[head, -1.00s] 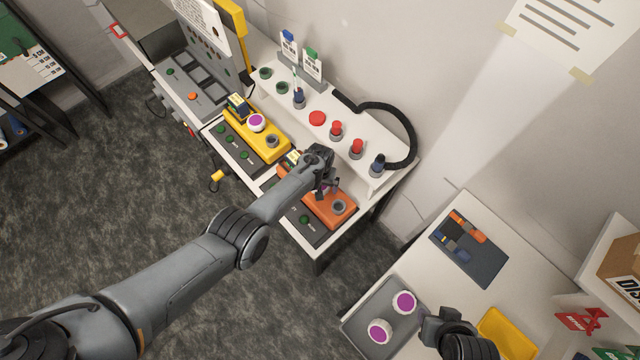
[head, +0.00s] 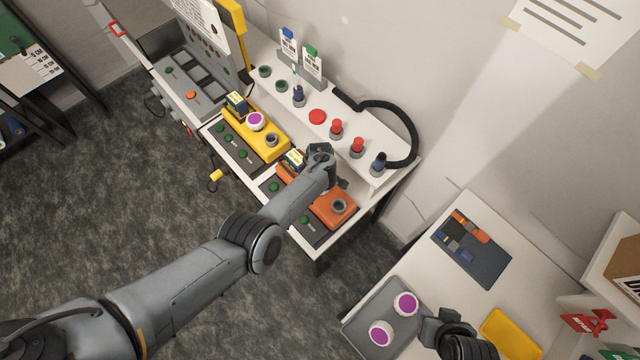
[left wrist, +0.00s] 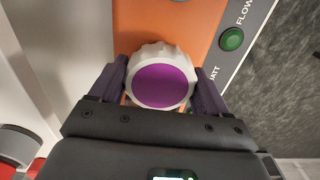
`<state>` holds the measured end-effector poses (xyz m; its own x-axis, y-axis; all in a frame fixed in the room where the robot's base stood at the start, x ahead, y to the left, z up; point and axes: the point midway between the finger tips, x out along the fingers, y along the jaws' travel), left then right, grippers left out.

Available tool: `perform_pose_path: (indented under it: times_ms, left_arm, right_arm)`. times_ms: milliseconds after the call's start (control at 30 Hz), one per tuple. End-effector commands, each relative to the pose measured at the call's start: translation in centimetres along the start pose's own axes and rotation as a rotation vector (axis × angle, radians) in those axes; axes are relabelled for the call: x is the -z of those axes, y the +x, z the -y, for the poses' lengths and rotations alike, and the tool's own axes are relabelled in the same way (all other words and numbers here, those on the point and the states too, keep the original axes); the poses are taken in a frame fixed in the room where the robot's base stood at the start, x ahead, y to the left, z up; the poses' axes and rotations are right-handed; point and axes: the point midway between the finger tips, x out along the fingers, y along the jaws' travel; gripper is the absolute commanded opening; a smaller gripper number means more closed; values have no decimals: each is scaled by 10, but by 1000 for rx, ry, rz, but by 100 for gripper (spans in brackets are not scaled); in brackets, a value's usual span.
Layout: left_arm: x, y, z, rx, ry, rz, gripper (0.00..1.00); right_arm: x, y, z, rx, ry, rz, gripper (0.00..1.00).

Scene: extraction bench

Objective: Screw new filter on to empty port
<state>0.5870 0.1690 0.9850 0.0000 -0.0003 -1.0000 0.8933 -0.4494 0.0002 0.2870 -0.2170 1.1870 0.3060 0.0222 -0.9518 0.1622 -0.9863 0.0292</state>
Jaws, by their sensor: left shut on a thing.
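An orange pump unit (head: 325,212) sits on the lower shelf of the bench, with a bare grey port (head: 338,206) at its right end. My left gripper (head: 322,178) is over the left part of this unit, its fingers mostly hidden by my arm in the head view. In the left wrist view, my left gripper (left wrist: 160,95) is shut on a white ribbed filter (left wrist: 160,78) with a purple face, against the orange housing (left wrist: 205,25). I cannot tell whether the filter is seated. My right gripper (head: 432,328) is beside the grey tray; its fingers are unclear.
Two purple-faced filters (head: 405,304) lie in the grey tray (head: 362,312). A yellow pump (head: 255,138) with a purple filter stands left of the orange one. Red-capped fittings (head: 357,146) and a black hose (head: 412,130) line the upper shelf.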

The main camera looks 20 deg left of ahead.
Motion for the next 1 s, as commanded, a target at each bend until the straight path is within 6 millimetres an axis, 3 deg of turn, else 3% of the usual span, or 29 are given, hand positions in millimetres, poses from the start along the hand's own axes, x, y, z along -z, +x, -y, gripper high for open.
perform_pose_path:
  times_ms: [100, 267, 367, 667, 700, 833, 1000]
  left_arm:
    - [0, 0, 0, 0, 1, 0, 40]
    - [1, -1, 1, 2, 82, -1, 39]
    - [2, -3, 1, 3, 268, -2, 39]
    - [2, 0, 1, 4, 1060, -2, 40]
    - [0, 1, 0, 2, 1086, -1, 79]
    - [0, 1, 0, 0, 1074, 0, 99]
    - [0, 1, 0, 0, 1070, 0, 100]
  right_arm:
    - [0, 0, 0, 0, -1, 0, 43]
    - [1, -4, -1, -3, -4, 1, 43]
    - [3, -10, -2, -5, -7, 1, 43]
    - [5, -18, -3, -8, -10, 1, 43]
    - [5, -18, -3, -8, -9, 1, 43]
    - [5, -18, -2, -6, -8, 1, 43]
    - [5, -18, -2, -4, -5, 1, 43]
